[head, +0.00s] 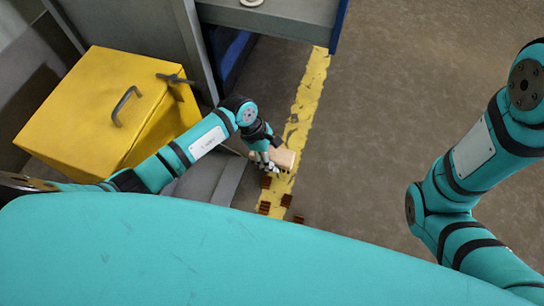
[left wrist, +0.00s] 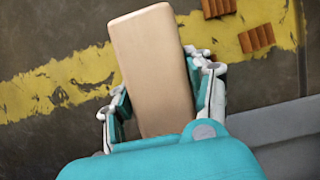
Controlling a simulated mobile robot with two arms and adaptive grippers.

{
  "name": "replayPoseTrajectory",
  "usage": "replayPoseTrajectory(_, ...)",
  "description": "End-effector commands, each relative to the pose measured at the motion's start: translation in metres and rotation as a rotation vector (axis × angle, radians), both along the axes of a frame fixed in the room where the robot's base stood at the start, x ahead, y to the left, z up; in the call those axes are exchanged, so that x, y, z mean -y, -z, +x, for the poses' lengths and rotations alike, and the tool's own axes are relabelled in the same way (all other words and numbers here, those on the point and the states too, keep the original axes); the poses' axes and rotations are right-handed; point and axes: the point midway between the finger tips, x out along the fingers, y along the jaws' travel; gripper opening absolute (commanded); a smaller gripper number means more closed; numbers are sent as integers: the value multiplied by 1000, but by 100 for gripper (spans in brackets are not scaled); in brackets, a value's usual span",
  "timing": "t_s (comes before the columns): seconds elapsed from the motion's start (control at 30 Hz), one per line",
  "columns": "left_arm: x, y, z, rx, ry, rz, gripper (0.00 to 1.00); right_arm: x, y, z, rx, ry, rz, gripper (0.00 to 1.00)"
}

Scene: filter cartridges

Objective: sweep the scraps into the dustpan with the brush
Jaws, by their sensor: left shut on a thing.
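My left gripper (head: 268,162) is shut on a pale wooden block, which looks like the brush (head: 287,157). In the left wrist view the brush (left wrist: 153,60) lies between the two fingers of the gripper (left wrist: 160,92); its bristles are hidden. Several small brown ribbed scraps (head: 286,200) lie on and beside the yellow floor line, close to the brush on the near side. Two scraps (left wrist: 256,39) show at the upper right of the left wrist view. I cannot make out a dustpan for certain. My right gripper is outside the head view; only its arm shows.
A yellow box (head: 85,100) with a dark handle stands at the left. A grey bench or cabinet (head: 275,18) stands at the top. The brown floor (head: 390,110) to the right is clear.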

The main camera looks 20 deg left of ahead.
Motion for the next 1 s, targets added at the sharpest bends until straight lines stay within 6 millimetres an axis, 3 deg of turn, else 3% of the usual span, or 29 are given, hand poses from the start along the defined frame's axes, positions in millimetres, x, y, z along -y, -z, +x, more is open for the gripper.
replayPoseTrajectory(0.3, 1, 36, -1, -1, -1, -1, 11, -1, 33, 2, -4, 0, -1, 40)
replayPoseTrajectory(0.37, 0, 28, -9, -2, 0, -1, 11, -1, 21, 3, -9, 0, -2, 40)
replayPoseTrajectory(0.73, -1, 28, -47, -2, 0, -1, 11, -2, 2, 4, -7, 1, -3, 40)
replayPoseTrajectory(1.0, -2, 1, -42, 0, 1, 1, 11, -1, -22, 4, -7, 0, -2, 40)
